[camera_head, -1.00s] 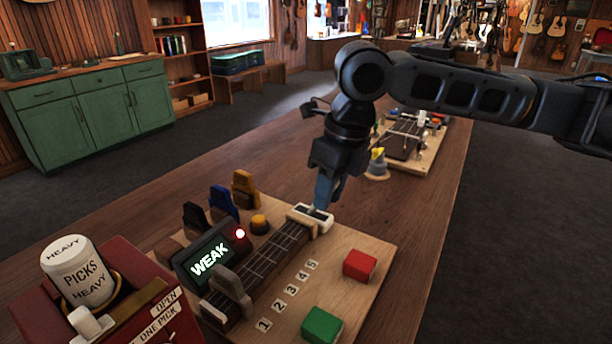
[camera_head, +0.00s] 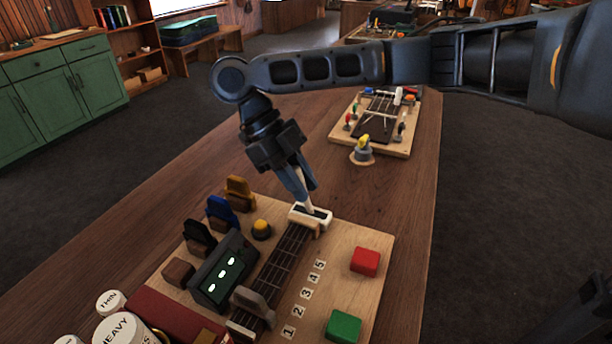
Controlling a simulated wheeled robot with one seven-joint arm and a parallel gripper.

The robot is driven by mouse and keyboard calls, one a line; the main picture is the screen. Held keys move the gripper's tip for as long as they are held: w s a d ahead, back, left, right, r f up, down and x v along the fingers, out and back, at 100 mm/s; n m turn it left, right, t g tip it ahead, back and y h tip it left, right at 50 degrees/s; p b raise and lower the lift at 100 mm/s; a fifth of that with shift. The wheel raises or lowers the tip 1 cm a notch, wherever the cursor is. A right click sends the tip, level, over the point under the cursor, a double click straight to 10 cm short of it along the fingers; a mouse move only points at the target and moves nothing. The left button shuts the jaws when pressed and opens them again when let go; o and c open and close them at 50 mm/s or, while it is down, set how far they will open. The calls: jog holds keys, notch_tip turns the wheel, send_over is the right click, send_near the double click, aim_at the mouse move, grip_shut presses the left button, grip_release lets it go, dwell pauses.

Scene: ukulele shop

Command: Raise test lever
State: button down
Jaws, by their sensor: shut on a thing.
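A wooden test board (camera_head: 365,232) lies on the bench, with a dark fretted neck (camera_head: 278,268) along its middle. A white slotted block (camera_head: 318,214) sits at the far end of the neck. My gripper (camera_head: 307,203) reaches down to this block from above, tilted, with its wrist up and to the left. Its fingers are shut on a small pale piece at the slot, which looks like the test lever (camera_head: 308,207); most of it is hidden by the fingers. A dark display box (camera_head: 224,272) left of the neck shows several pale green dashes.
A red button (camera_head: 365,261) and a green button (camera_head: 343,325) are on the board's right. Black, blue and yellow upright pegs and a yellow knob (camera_head: 262,229) stand on its left. Pick canisters (camera_head: 120,330) are at front left. Another board (camera_head: 385,120) lies farther back.

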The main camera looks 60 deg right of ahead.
jog(key=shift+w+g, duration=0.25)
jog(key=shift+g, duration=0.15)
jog(key=c, duration=1)
grip_release()
jog(key=shift+f, duration=0.1)
jog(key=shift+o, duration=0.2)
jog(key=v, duration=0.7)
jog(key=shift+w+r+b, duration=0.25)
jog(key=shift+r+b, duration=0.05)
jog(key=shift+b, duration=0.15)
jog(key=shift+s, duration=0.1)
